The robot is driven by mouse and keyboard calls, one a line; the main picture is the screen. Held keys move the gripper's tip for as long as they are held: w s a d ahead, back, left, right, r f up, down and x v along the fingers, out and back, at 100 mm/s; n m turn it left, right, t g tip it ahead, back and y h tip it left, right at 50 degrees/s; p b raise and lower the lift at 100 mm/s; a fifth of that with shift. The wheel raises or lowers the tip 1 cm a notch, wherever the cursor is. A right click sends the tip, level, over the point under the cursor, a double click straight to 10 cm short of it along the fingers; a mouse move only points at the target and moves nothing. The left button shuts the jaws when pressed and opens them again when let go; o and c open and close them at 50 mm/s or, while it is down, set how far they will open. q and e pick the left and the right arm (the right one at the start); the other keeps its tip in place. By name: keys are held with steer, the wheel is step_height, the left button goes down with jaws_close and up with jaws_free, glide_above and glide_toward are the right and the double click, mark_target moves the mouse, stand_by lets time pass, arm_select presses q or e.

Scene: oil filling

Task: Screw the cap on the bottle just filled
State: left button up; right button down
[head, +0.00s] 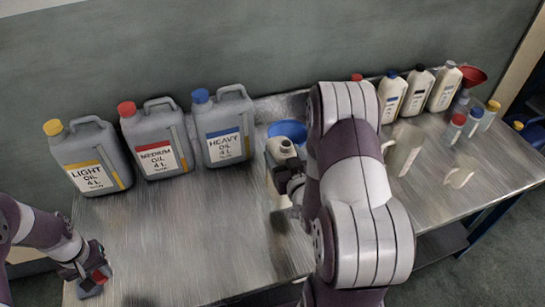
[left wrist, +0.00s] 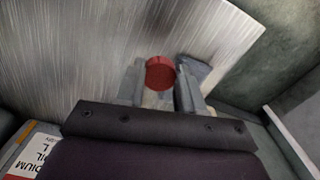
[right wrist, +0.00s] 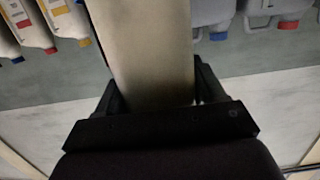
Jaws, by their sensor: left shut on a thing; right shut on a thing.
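A beige bottle (head: 277,153) with an open, uncapped neck stands on the metal table near the middle in the head view. My right gripper (head: 294,184) is shut on it, and the right arm hides part of it. The bottle's pale side also fills the space between the fingers in the right wrist view (right wrist: 148,50). My left gripper (head: 97,279) is shut on a red cap (head: 101,277) at the table's front left, well apart from the bottle. In the left wrist view the red cap (left wrist: 160,72) sits between the two fingertips.
Light (head: 88,160), medium (head: 155,145) and heavy (head: 224,130) oil canisters stand along the back left. A blue funnel (head: 288,130) is behind the bottle. Capped bottles (head: 416,92), a red funnel (head: 472,75) and pale jugs (head: 402,155) stand right. The table's left middle is clear.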

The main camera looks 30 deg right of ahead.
steer(key=shift+s+d+r, duration=0.35)
steer(key=shift+s+r, duration=0.1)
steer(key=shift+s, duration=0.25)
steer(key=shift+s+d+r, duration=0.35)
steer(key=shift+s+r, duration=0.15)
steer(key=shift+s, duration=0.15)
steer(key=shift+s+d+r, duration=0.35)
steer(key=shift+s+r, duration=0.1)
steer(key=shift+s, duration=0.25)
